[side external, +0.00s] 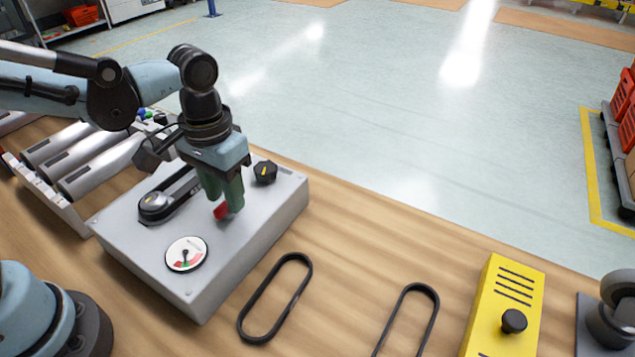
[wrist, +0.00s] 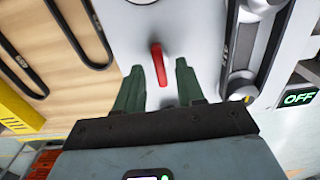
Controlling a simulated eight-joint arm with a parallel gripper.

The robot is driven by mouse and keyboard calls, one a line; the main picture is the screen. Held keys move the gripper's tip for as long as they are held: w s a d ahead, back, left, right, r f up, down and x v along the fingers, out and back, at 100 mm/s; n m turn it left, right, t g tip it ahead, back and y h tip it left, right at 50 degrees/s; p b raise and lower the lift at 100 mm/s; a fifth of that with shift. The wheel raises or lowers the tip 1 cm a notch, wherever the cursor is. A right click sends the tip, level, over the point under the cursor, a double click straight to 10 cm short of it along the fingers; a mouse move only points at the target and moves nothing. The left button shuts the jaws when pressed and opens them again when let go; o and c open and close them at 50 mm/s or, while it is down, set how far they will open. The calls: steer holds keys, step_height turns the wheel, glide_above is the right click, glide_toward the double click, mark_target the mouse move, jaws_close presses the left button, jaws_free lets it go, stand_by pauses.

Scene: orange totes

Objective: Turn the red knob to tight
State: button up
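The red knob (side external: 221,211) is a bar-shaped handle on top of the grey box (side external: 130,245). In the side view my gripper (side external: 226,207) points down over it, and its green fingers hide part of it. In the wrist view the red knob (wrist: 158,65) lies between and just beyond the tips of my gripper (wrist: 158,80). The fingers are apart, with a gap on both sides of the knob. A round dial gauge (side external: 186,254) with a needle and red and green zones sits on the box; its needle points roughly up. No tight mark is readable.
A black knob (side external: 265,172) with a yellow line and a belt drive (side external: 168,200) are also on the box. Loose black belts (side external: 275,297) and a yellow box (side external: 505,305) lie to the right.

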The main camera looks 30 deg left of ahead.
steer(key=shift+f, duration=0.5)
steer(key=shift+c, duration=0.4)
jaws_close()
